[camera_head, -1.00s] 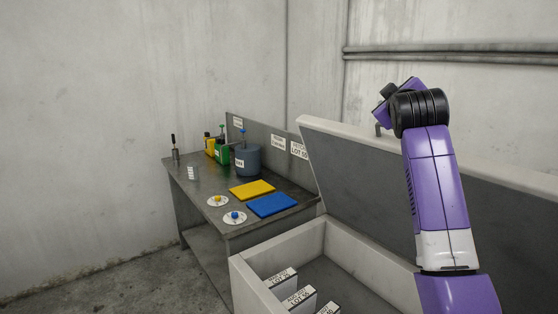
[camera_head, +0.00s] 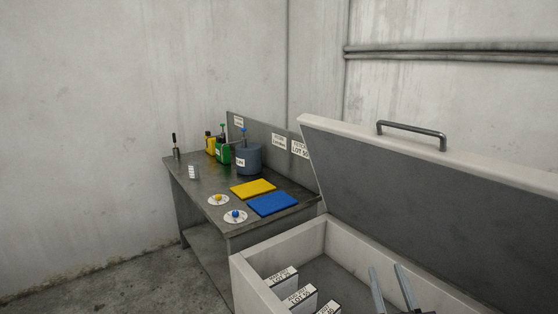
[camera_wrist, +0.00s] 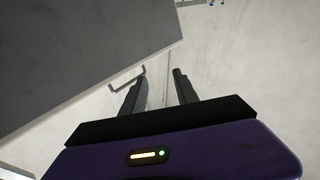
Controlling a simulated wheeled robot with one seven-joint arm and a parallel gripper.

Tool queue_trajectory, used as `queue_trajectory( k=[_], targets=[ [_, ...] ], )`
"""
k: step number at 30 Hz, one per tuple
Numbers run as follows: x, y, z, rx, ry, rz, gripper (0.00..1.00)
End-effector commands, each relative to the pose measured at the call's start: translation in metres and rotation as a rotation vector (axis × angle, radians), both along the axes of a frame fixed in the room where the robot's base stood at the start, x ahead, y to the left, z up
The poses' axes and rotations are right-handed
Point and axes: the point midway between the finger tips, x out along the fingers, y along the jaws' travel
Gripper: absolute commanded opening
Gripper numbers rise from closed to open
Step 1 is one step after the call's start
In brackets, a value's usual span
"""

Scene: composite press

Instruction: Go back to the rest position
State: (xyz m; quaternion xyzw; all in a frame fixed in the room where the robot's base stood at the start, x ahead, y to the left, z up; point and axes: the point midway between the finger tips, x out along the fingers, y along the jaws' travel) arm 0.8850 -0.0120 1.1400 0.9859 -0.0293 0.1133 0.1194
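My gripper (camera_head: 386,268) shows at the lower right of the head view, its two grey fingers pointing up in front of the open white chest. In the wrist view my gripper (camera_wrist: 160,80) has its dark fingers apart, with only pale wall between them. It holds nothing. The rest of my arm is out of the head view.
The white chest (camera_head: 290,240) stands with its lid (camera_head: 420,200) raised; the lid's handle (camera_head: 412,129) is at the top. Labelled LOT boxes (camera_head: 300,297) sit inside. A metal table (camera_head: 195,178) at left holds bottles, a blue-grey pot (camera_head: 247,160) and yellow and blue mats.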

Motion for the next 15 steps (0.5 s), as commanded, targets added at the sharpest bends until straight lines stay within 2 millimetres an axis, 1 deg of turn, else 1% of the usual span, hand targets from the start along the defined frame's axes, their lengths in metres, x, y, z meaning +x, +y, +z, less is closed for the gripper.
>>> queue_trajectory(
  k=[1, 5, 6, 10, 12, 14, 15],
  targets=[
    [-0.022, 0.002, -0.014, 0.02, 0.008, 0.008, 0.36],
    [-0.073, 0.005, -0.036, 0.073, 0.015, 0.028, 0.36],
    [-0.089, 0.006, -0.041, 0.089, 0.017, 0.033, 0.36],
    [-0.141, 0.008, -0.055, 0.136, 0.035, 0.046, 0.36],
    [-0.167, 0.009, -0.061, 0.158, 0.048, 0.051, 0.36],
    [-0.19, 0.009, -0.065, 0.176, 0.061, 0.054, 0.36],
    [-0.205, 0.009, -0.068, 0.188, 0.074, 0.056, 0.36]
  ],
)
